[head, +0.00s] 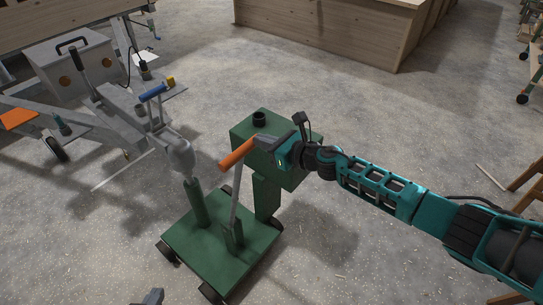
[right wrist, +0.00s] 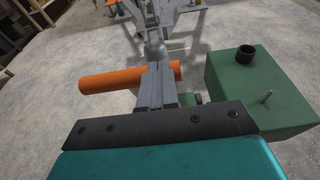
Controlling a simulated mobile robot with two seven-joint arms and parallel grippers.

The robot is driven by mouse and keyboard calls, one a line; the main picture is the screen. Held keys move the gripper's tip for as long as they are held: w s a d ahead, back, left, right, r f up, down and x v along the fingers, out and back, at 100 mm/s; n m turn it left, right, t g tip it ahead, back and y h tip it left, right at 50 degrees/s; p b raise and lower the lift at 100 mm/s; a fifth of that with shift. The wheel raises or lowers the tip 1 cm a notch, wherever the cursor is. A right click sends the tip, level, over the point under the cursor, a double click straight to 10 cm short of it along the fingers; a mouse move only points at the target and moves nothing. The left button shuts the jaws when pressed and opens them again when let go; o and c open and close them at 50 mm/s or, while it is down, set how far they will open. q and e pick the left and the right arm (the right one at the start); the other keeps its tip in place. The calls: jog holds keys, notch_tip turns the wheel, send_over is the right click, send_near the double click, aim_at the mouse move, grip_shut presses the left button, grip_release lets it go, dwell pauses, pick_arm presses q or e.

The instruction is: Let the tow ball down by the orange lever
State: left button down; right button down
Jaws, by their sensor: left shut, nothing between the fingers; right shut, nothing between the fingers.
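The orange lever grip (head: 236,154) tops a grey rod that rises from the green wheeled cart (head: 212,250). My right gripper (head: 264,142) is shut and empty at the upper right end of the grip. In the right wrist view its closed fingers (right wrist: 155,82) overlap the orange grip (right wrist: 105,80), which runs crosswise; whether they touch cannot be told. The green post (head: 195,203) stands on the cart under the trailer's grey coupling (head: 180,158). The tow ball is hidden at the coupling. My left gripper (head: 152,297) is shut and empty, partly in view at the bottom edge.
The cart's green box (head: 247,127) with a black cap stands right beside the lever. The trailer drawbar (head: 125,105), with a blue-handled part (head: 152,93), is at the left. A wooden bench (head: 320,28) is at the back. The concrete floor around the cart is mostly clear.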

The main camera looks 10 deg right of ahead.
jog(key=w+a, duration=0.1)
jog(key=w+a+r, duration=0.1)
jog(key=shift+w, duration=0.35)
jog(key=shift+w+a+r, duration=0.1)
jog(key=shift+r, duration=0.2)
jog(key=shift+w+a, duration=0.25)
jog(key=shift+w, duration=0.05)
jog(key=shift+w+a+f, duration=0.15)
jog(key=shift+w+a, duration=0.1)
jog(key=shift+w, duration=0.05)
pick_arm(q)
jog(key=shift+w+a+f, duration=0.15)
jog(key=shift+a+f, duration=0.05)
jog(key=shift+a, duration=0.35)
pick_arm(e)
jog(key=shift+d, duration=0.1)
